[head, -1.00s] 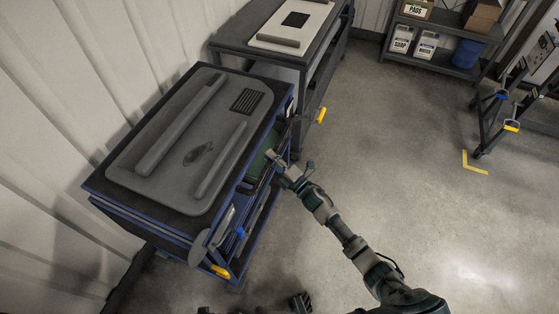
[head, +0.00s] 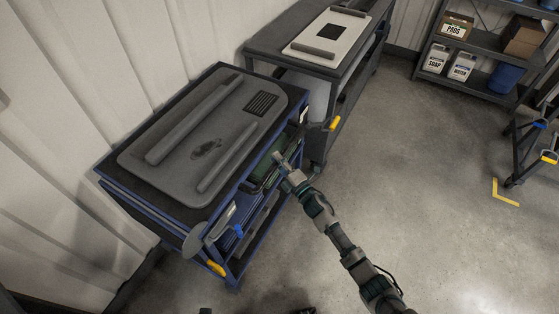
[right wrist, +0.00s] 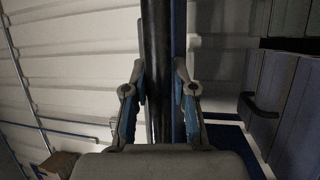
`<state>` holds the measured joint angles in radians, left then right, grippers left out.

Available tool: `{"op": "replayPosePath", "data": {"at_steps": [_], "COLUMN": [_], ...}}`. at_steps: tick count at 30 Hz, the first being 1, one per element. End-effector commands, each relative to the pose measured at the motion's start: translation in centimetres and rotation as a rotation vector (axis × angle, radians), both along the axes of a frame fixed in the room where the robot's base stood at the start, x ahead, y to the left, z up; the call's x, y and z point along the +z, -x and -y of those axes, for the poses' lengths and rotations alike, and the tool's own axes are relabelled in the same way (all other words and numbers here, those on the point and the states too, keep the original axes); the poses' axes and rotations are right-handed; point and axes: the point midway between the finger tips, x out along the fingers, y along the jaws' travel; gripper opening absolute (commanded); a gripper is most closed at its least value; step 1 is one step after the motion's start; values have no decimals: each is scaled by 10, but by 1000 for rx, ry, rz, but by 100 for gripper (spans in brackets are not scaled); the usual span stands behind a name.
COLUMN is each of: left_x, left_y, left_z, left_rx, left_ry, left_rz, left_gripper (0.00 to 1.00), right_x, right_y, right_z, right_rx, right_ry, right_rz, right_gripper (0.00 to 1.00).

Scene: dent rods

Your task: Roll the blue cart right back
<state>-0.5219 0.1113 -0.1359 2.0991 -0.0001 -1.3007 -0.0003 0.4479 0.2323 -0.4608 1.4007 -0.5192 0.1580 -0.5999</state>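The blue cart (head: 103,177) stands along the wall at left in the head view, with a dark grey panel on top. My right gripper (head: 278,158) is at the cart's right side, by its dark handle bar (head: 269,178). In the right wrist view the dark bar (right wrist: 157,60) runs between the two fingers of my right gripper (right wrist: 159,75), which look closed on it from both sides. The fingertip contact is hard to make out in the dim light. My left gripper is not in view.
A grey cart (head: 262,45) with a white panel stands close behind the blue cart. A shelf (head: 490,92) with jugs and boxes is at the far right. A yellow corner mark (head: 507,200) lies on the open floor at right. The ribbed wall (head: 60,90) borders the left.

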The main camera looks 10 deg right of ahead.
Motion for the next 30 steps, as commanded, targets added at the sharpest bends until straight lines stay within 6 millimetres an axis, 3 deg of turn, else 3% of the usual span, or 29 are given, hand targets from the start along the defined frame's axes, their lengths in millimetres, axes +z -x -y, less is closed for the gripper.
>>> {"op": "replayPosePath", "data": {"at_steps": [1,3,14,30], "left_x": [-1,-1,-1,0], "left_y": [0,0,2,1], "left_z": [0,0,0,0], "left_rx": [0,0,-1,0], "left_ry": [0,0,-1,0], "left_rz": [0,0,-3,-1], "left_gripper": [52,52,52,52], "right_x": [-6,-5,-3,-24], "right_y": [2,2,7,93], "right_z": [-4,-3,3,50], "right_rx": [5,5,2,5], "right_ry": [2,1,-2,-1], "right_rz": [-9,-7,-1,-5], "right_gripper": [38,50,50,50]}}
